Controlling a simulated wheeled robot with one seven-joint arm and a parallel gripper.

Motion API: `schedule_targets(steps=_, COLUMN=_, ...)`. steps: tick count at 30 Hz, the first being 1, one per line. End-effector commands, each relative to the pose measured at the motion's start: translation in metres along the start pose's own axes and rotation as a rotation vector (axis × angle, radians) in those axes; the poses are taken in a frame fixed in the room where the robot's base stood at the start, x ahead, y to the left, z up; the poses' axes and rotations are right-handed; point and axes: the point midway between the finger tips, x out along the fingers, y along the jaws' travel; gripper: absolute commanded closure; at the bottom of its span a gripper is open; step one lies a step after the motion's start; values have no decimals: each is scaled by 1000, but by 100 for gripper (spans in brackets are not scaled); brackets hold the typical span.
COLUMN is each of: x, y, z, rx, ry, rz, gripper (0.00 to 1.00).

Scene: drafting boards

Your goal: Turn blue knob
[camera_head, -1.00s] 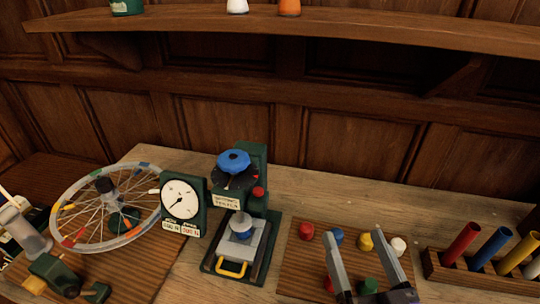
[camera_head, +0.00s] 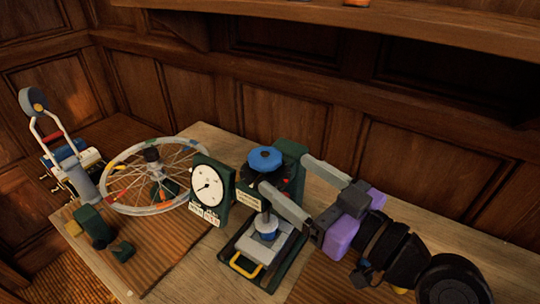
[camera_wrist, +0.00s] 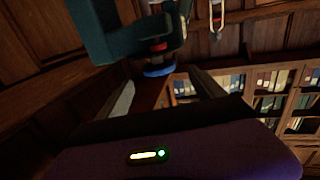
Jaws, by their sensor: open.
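The blue knob (camera_head: 265,159) sits on top of a dark green tester (camera_head: 291,153), above a black dial disc. My gripper (camera_head: 286,174) is open and empty beside the tester head, reaching in from the right. One finger is behind and right of the knob; the other is in front, below knob level. In the wrist view a blue round part, apparently the knob (camera_wrist: 158,71), shows between the spread fingers (camera_wrist: 165,92). I cannot tell whether either finger touches the tester.
A white-faced gauge (camera_head: 208,187) stands left of the tester. A spoked wheel (camera_head: 150,207) lies farther left. A blue-and-white piece (camera_head: 266,226) sits on the tester's lower platform, with a yellow handle (camera_head: 243,267) in front. A wooden shelf (camera_head: 420,22) runs above.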

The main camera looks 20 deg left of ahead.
Motion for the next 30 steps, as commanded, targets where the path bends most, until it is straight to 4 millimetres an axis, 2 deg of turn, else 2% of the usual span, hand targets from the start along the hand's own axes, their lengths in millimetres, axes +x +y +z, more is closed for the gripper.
schedule_targets(steps=12, x=60, y=0, z=-2, rx=2, ry=1, rz=2, gripper=22)
schedule_targets(steps=18, x=71, y=1, z=-1, rx=2, ry=1, rz=4, gripper=22)
schedule_targets(steps=25, x=72, y=1, z=0, rx=1, ry=2, rz=5, gripper=22)
schedule_targets(steps=26, x=72, y=1, z=0, rx=1, ry=2, rz=5, gripper=24)
schedule_targets(steps=30, x=72, y=1, z=0, rx=2, ry=2, rz=5, gripper=51)
